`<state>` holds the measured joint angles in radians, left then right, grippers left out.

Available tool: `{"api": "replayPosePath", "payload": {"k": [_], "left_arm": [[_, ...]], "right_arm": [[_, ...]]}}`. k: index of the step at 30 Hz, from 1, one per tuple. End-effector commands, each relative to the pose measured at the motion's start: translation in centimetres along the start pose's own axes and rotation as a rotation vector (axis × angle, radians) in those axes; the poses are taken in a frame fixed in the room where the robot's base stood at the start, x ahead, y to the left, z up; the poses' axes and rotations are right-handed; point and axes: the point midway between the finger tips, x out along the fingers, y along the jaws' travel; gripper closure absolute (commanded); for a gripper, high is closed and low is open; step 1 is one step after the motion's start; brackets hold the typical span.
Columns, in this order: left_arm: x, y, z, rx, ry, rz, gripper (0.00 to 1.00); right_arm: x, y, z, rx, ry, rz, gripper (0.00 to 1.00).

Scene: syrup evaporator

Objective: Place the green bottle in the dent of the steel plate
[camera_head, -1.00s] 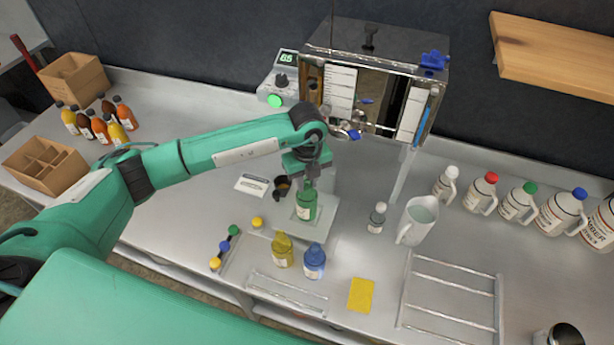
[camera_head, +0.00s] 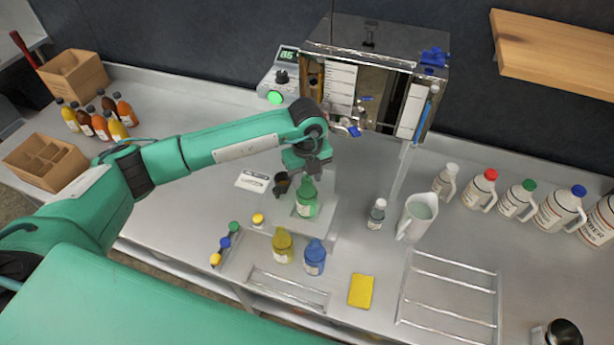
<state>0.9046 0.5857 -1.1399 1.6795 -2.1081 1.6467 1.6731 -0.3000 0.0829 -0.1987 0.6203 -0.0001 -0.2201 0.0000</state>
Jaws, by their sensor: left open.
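The green bottle (camera_head: 306,200) stands upright on the pale steel plate (camera_head: 325,222), in the middle of the counter. The bottle's base hides the part of the plate under it, so I cannot tell whether it sits in the dent. My left gripper (camera_head: 307,174) is open, pointing down at the top of the bottle. Its fingers are close to the cap, and I cannot tell whether they touch it. My right gripper is not in view.
Yellow (camera_head: 282,247) and blue (camera_head: 314,259) bottles stand in front. A small clear bottle (camera_head: 376,215) and a white jug (camera_head: 417,217) stand to the right. The steel evaporator (camera_head: 375,75) rises behind.

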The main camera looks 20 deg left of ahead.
Motion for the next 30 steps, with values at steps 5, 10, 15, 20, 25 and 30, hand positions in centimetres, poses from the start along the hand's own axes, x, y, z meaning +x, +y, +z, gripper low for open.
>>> {"api": "replayPosePath", "payload": {"k": [5,10,15,20,25,30], "left_arm": [[-3.1,-0.1,0.1,0.000,-0.002,-0.004,0.56],[-6.6,0.0,0.1,0.001,-0.001,-0.002,0.56],[-10.0,0.0,0.1,0.000,-0.001,-0.002,0.56],[-11.5,0.0,0.0,-0.001,0.000,-0.001,0.56],[-11.6,0.0,0.0,-0.001,0.000,0.000,0.56],[-11.6,0.0,0.0,-0.001,0.000,-0.001,0.56]], "right_arm": [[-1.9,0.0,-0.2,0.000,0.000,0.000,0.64],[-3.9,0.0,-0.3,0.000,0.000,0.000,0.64],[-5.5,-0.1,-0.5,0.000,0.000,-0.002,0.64],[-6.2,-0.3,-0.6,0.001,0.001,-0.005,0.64],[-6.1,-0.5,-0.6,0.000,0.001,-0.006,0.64],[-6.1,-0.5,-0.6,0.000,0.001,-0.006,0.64]]}}
